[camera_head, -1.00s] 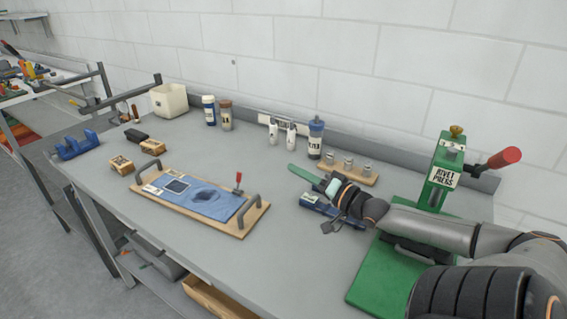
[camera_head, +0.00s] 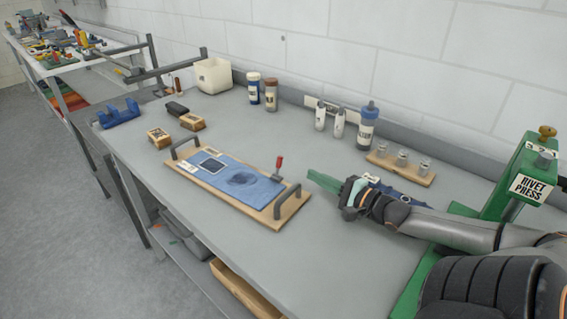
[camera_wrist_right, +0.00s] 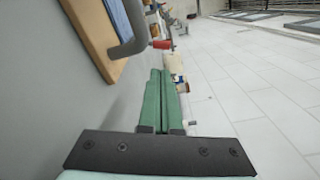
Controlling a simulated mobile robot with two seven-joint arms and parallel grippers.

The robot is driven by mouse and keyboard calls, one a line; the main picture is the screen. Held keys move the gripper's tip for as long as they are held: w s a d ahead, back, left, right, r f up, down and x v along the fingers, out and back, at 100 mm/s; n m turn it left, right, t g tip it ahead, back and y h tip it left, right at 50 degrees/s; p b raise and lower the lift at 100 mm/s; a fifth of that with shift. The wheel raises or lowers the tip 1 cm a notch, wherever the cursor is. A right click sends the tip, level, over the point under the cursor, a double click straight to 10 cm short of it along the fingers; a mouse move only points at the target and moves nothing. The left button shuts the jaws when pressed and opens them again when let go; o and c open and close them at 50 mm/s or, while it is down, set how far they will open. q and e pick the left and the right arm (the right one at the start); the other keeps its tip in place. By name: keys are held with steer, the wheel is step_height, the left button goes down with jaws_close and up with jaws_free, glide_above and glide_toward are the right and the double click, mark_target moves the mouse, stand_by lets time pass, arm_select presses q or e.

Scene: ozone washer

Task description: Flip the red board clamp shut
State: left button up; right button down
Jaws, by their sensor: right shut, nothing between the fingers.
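The red board clamp (camera_head: 279,163) stands with its handle upright at the right end of a wooden board (camera_head: 291,208). A blue cloth (camera_head: 226,172) lies on the board between two grey handles. My right gripper (camera_head: 318,179) has green fingers pressed together and empty. Its tips are just right of the clamp and the board's right handle, apart from the clamp in the picture. In the right wrist view, the shut fingers (camera_wrist_right: 160,92) point toward the red clamp handle (camera_wrist_right: 163,44), beside the grey board handle (camera_wrist_right: 130,40). My left gripper is not in view.
A green rivet press (camera_head: 520,175) stands at the right. Small jars on a wooden rack (camera_head: 400,170) and several bottles (camera_head: 367,125) stand behind my gripper. A white bin (camera_head: 213,76) is at the back left. The bench front is clear.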

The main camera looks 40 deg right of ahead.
mark_target(279, 162)
steer(key=shift+w, duration=0.1)
steer(key=w+b, duration=0.1)
steer(key=w, duration=0.1)
steer(key=w+b, duration=0.1)
steer(key=w, duration=0.2)
steer(key=w+b, duration=0.1)
steer(key=w, duration=0.1)
steer(key=shift+w+a+f, duration=0.1)
steer(key=shift+w+a, duration=0.1)
steer(key=shift+a, duration=0.15)
steer(key=shift+w, duration=0.65)
steer(key=shift+w+a+b, duration=0.1)
steer(key=shift+w+b, duration=0.2)
steer(key=shift+w, duration=0.2)
